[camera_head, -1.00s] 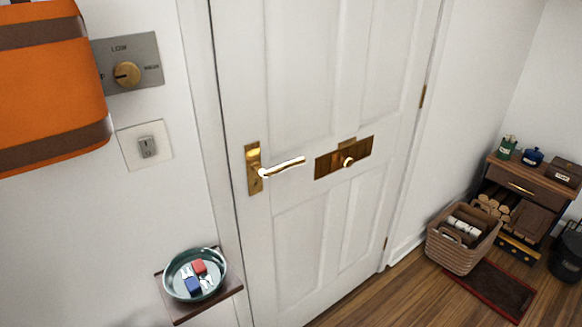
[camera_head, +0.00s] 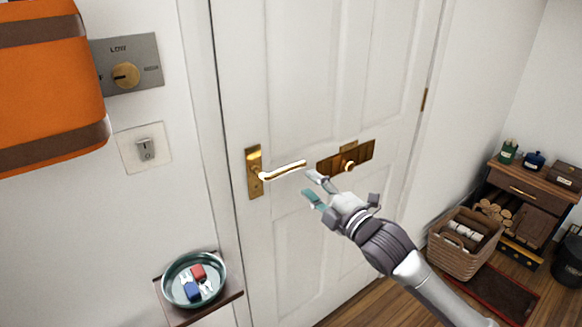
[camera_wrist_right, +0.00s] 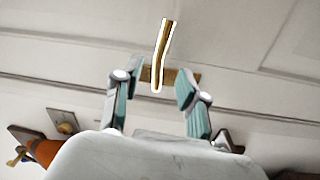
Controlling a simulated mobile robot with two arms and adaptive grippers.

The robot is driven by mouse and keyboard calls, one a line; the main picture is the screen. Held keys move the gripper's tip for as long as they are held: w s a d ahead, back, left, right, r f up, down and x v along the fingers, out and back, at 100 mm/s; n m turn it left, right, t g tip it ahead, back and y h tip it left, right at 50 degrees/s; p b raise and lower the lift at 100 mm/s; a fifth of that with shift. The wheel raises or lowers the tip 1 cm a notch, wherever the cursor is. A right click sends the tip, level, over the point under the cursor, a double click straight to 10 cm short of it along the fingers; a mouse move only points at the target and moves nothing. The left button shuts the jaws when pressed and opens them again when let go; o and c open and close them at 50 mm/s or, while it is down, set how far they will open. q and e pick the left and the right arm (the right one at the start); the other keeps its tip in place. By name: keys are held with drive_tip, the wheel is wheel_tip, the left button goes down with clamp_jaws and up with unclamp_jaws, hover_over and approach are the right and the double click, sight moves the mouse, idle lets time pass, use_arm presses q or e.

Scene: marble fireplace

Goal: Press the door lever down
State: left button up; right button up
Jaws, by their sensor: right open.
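The gold door lever (camera_head: 284,171) sticks out to the right from its tall brass plate (camera_head: 254,172) on the white door (camera_head: 315,60). It looks about level, with a slight upward slope to the right. My right gripper (camera_head: 313,185) is open and empty just right of and slightly below the lever's free end. In the right wrist view, the lever (camera_wrist_right: 162,55) appears between and beyond the open fingers of my right gripper (camera_wrist_right: 160,88). I see no clear contact. My left gripper is not in view.
A brown plate with a gold knob (camera_head: 347,167) sits on the door right of the lever. A shelf (camera_head: 232,292) with a bowl (camera_head: 168,287) is lower left. An orange case (camera_head: 50,95), dial panel (camera_head: 148,58) and switch (camera_head: 145,150) are on the left. A basket (camera_head: 462,260) stands right.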

sight(291, 169)
drive_tip(key=x, duration=0.8)
drive_tip(key=shift+w+a+p, duration=0.2)
drive_tip(key=shift+p, duration=0.1)
clamp_jaws()
